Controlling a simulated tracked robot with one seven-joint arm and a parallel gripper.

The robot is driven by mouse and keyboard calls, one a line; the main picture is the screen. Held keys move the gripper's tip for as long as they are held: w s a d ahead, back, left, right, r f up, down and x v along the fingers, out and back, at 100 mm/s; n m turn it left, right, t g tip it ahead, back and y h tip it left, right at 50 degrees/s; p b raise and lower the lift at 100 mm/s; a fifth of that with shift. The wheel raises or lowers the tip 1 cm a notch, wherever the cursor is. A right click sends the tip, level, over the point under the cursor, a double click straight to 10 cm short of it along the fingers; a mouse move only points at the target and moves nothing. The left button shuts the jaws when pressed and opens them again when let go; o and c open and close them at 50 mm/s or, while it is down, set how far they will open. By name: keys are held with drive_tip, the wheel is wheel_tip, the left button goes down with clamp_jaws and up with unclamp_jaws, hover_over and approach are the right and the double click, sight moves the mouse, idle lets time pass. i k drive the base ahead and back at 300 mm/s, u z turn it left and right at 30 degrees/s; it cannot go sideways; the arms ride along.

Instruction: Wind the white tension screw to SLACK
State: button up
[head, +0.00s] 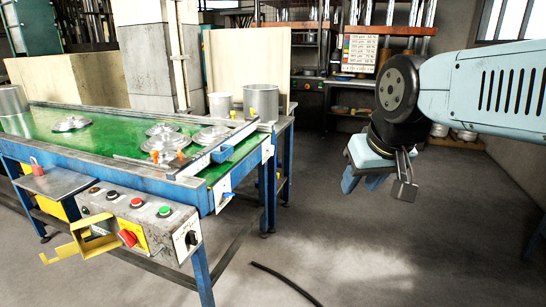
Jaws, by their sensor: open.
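My gripper (363,184) hangs at the right, pointing down over open floor, with its blue fingers apart and nothing between them. It is well clear of the green-topped conveyor table (105,137) at the left. I cannot make out for certain a white tension screw. On the table's near right corner a white plate carries a blue handle (225,199). A black knob (191,238) sits on a white label plate at the end of the grey control box. Their lettering is too small to read, so the SLACK mark cannot be told.
Metal lids (163,142) lie on the green belt, and pots (260,101) stand at its far end. The control box (130,222) has buttons, a red switch and a yellow bracket (80,243). A dark cable (285,281) lies on the floor.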

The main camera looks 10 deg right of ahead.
sight(271, 151)
drive_tip(key=u, duration=0.45)
drive_tip(key=i, duration=1.95)
drive_tip(key=z, duration=0.55)
drive_tip(key=k, duration=0.85)
drive_tip(key=z, duration=0.2)
drive_tip(key=i, duration=0.85)
drive_tip(key=u, duration=0.05)
